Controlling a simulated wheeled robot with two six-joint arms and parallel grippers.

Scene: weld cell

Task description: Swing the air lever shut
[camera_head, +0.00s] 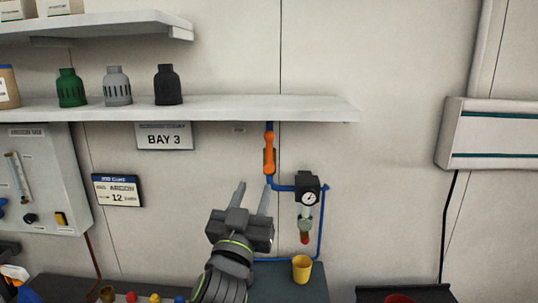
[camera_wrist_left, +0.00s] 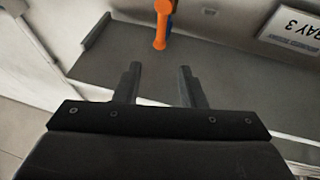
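The orange air lever (camera_head: 269,154) sits on the blue air pipe (camera_head: 269,180) below the shelf, and points up and down in line with the pipe. It also shows at the top of the left wrist view (camera_wrist_left: 162,22). My left gripper (camera_head: 252,188) is open and empty, its two fingers pointing up, below and a little left of the lever. In the left wrist view its fingertips (camera_wrist_left: 159,68) are apart, with a gap between them and the lever. My right gripper is not in view.
A pressure gauge (camera_head: 310,198) with a regulator hangs right of the pipe, close to my gripper. A yellow cup (camera_head: 302,268) stands below it. The shelf (camera_head: 230,107) juts out above the lever. The wall left of the lever is clear up to the BAY 3 sign (camera_head: 164,136).

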